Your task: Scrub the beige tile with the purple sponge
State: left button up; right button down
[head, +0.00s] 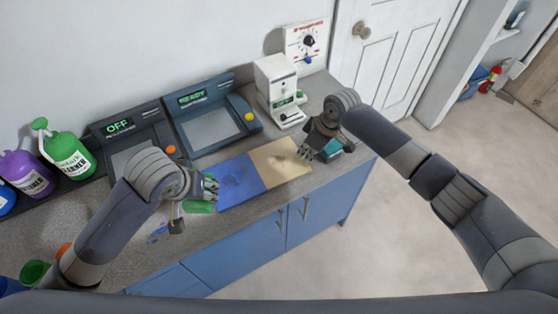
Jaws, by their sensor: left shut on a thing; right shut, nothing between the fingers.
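The beige tile (287,161) lies flat on the counter, with a darker smear on it. A blue tile (241,190) adjoins its left side and has a dark blue patch. My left gripper (207,190) is at the left edge of the blue tile, shut on what looks like a green object (199,207). My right gripper (309,150) is shut and empty at the right edge of the beige tile, beside a teal object (331,151). I cannot make out a purple sponge; it may be hidden by a gripper.
Two console devices (213,119) and a white machine (277,91) stand along the back of the counter. Green (69,150) and purple (25,174) cleaner bottles stand at the left. Cups (35,273) stand at the front left. Open floor lies right of the counter.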

pick_arm(q)
jog(key=shift+f+b, duration=0.3)
pick_arm(e)
jog(key=shift+f, duration=0.45)
jog(key=shift+r, duration=0.1)
